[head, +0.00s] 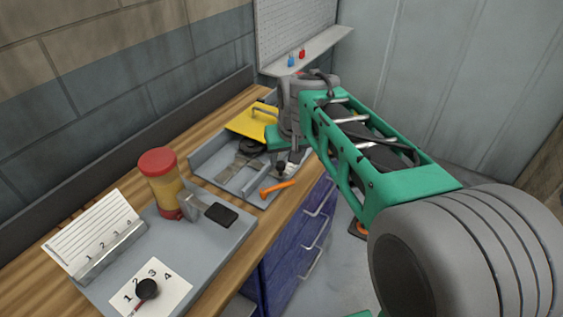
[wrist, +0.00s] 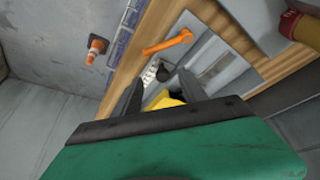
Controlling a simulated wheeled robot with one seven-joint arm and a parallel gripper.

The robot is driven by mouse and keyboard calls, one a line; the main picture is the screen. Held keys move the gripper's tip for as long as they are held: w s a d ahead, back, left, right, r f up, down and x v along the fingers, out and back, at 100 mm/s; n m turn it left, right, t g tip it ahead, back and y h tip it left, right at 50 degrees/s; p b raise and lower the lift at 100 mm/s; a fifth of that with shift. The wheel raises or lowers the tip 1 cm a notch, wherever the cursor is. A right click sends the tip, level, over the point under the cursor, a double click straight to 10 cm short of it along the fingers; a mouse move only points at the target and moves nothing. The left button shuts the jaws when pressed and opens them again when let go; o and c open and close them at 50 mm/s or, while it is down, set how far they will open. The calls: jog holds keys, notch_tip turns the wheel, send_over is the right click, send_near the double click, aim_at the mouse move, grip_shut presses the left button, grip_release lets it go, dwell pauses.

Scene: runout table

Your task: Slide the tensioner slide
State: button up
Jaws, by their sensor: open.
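I cannot tell for sure which part is the tensioner slide. A small black part beside a white marked plate (wrist: 151,70) shows just beyond my fingertips in the wrist view; it may be the slide. An orange lever (head: 277,188) lies at the tray's front edge and also shows in the wrist view (wrist: 168,42). My gripper (wrist: 160,88) is open, with its two dark fingers apart. A bit of yellow shows between them, lower down. In the head view my gripper is over the right end of the grey tray (head: 206,158), and my arm partly hides that end.
A yellow cover with a handle (head: 252,122) stands at the tray's back. Nearer are a red-lidded jar (head: 161,182), a black pad (head: 221,214), a numbered card with a black knob (head: 148,289) and a lined sheet (head: 91,232). Blue drawers (head: 296,245) are below the bench.

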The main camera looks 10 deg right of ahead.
aim_at(281, 163)
jog(key=w+f, duration=0.3)
jog(key=w+f+p, duration=0.1)
jog(key=w+f, duration=0.2)
jog(key=f, duration=0.1)
grip_shut()
dwell(0.6)
jog(key=shift+w+d, duration=0.1)
dwell(0.8)
